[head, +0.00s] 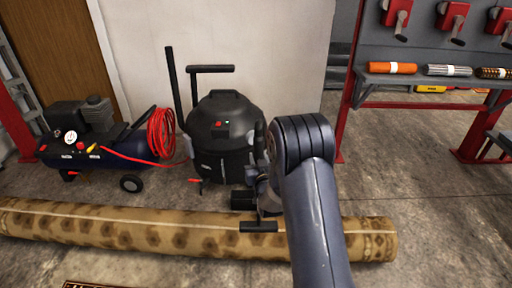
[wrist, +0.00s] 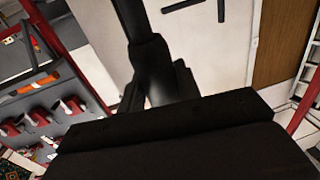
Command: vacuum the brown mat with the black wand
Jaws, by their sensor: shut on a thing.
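My gripper (head: 264,192) is beyond the rolled rug in the head view, partly hidden by my arm. It is shut on a black thing, which I take to be the black wand (head: 258,226); a short black bar of it shows in front of the roll. In the wrist view a black tube (wrist: 138,22) runs up from the middle, and dark parts fill the lower half. A narrow strip of a dark mat with a brown-orange pattern (head: 92,284) shows at the bottom edge of the head view. I cannot tell whether it is the brown mat.
A tan rolled rug with brown figures (head: 180,231) lies across the floor in front. Behind it stand a black shop vacuum (head: 222,135) and a compressor with a red hose (head: 95,145). A red-framed tool rack (head: 430,70) stands right. Concrete floor at right is clear.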

